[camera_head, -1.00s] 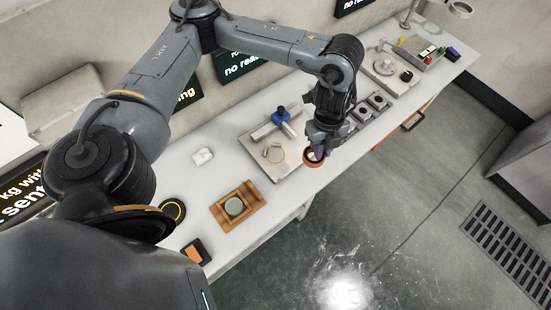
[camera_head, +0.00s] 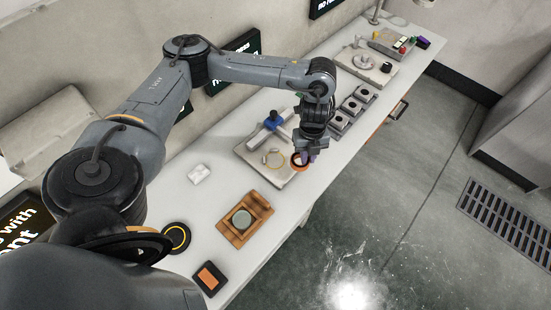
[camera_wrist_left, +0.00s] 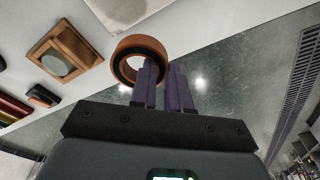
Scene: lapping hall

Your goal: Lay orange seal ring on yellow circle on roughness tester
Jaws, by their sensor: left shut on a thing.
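The orange seal ring (camera_head: 299,161) is held by my left gripper (camera_head: 307,156) just right of the yellow circle. In the left wrist view, the ring (camera_wrist_left: 143,41) is tilted at the tips of the purple fingers (camera_wrist_left: 162,70), which are shut on its right wall. The roughness tester (camera_head: 249,151) is a light grey plate with a blue-clamped bar (camera_head: 272,121). The yellow circle (camera_head: 267,164) lies on its front part and looks empty. The ring seems to be above the plate's right edge; its exact height cannot be told. My right gripper is not in view.
A wooden box with a grey-green disc (camera_head: 229,233), a black disc with a yellow ring (camera_head: 176,236) and an orange-black pad (camera_head: 208,279) lie to the front left. Grey blocks (camera_head: 351,104) stand behind the gripper. The bench's front edge is close to the ring.

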